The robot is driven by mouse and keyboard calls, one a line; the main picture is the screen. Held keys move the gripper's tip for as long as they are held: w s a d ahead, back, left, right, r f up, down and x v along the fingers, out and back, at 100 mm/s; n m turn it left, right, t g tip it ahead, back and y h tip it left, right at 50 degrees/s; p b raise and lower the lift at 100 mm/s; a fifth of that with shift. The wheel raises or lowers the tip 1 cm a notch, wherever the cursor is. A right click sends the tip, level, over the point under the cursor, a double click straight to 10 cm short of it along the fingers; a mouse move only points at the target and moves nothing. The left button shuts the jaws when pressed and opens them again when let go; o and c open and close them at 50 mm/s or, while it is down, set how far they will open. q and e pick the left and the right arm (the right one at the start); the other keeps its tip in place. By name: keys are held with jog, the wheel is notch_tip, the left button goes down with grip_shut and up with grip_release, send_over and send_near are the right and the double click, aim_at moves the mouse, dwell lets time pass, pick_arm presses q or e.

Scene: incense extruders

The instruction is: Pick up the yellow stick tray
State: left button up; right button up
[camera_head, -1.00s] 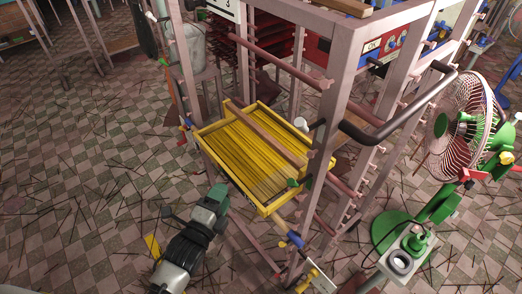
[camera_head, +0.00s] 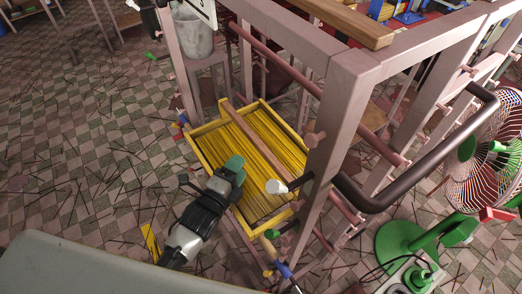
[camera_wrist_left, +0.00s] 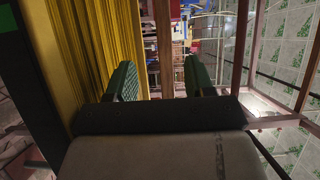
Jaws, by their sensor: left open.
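The yellow stick tray (camera_head: 203,127) sits in the pinkish metal rack, filled with yellow sticks (camera_head: 262,140). A pinkish-brown bar (camera_head: 250,133) crosses over it. My left gripper (camera_head: 236,166) is open, with its green fingertips at the tray's near left side and overlapping it in the head view. I cannot tell whether they touch. In the left wrist view, the open gripper (camera_wrist_left: 158,80) has the yellow sticks (camera_wrist_left: 105,40) at its left and a brown bar (camera_wrist_left: 163,45) showing between its fingers. My right gripper is not in view.
Rack posts (camera_head: 335,120) and a black curved handle (camera_head: 385,200) stand right of the tray. A green-based fan (camera_head: 490,160) is at the far right. A grey bucket (camera_head: 193,35) stands behind. Dark sticks litter the checkered floor, which is open at left.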

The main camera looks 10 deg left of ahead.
aim_at(254, 144)
pick_arm(q)
jog(key=x, duration=1)
jog(key=shift+w+d+r, duration=0.1)
jog(key=shift+w+r, duration=0.05)
jog(key=shift+r, duration=0.1)
jog(key=shift+r, duration=0.1)
grip_shut()
